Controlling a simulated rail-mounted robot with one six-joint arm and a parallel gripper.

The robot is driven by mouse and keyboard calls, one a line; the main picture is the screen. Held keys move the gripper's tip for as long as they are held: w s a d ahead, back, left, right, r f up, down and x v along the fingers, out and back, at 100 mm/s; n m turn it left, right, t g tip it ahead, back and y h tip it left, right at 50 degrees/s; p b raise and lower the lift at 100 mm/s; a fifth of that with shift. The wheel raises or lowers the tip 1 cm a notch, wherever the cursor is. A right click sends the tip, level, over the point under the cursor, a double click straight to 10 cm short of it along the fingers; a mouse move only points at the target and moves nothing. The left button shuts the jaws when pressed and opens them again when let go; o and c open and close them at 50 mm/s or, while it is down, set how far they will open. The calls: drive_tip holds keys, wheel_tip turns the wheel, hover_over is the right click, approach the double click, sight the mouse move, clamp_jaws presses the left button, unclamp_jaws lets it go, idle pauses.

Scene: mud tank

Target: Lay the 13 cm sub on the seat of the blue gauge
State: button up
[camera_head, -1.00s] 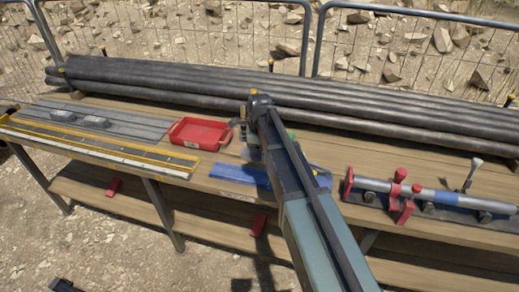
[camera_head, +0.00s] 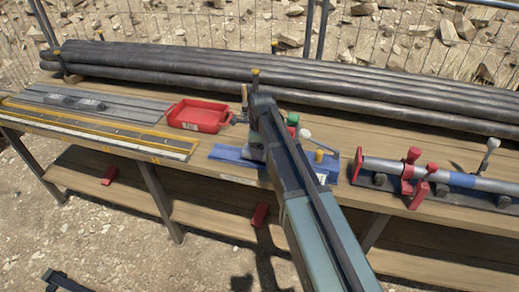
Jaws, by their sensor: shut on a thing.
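The blue gauge (camera_head: 230,153) lies at the front edge of the bench, just left of the middle. My arm crosses in front of it and hides its middle, and its seat cannot be made out. Its right part with a white label shows right of my arm. My gripper (camera_head: 254,152) hangs at the far end of my arm, low over the left part of the blue gauge. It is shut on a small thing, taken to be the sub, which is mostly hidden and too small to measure. I cannot tell whether it touches the gauge.
A red tray (camera_head: 199,116) stands left of the gauge. Long dark pipes (camera_head: 300,90) lie along the back. A clamp fixture with red handles (camera_head: 408,172) holds a grey bar at right. A yellow-edged rack (camera_head: 100,133) lies at left.

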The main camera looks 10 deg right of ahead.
drive_tip(key=shift+f+b, duration=0.45)
idle(0.6)
drive_tip(key=o, duration=1.7)
wheel_tip(320, 180, up, 7)
drive_tip(key=p, duration=0.7)
drive_tip(key=shift+r, duration=0.2)
drive_tip(key=shift+f, duration=0.15)
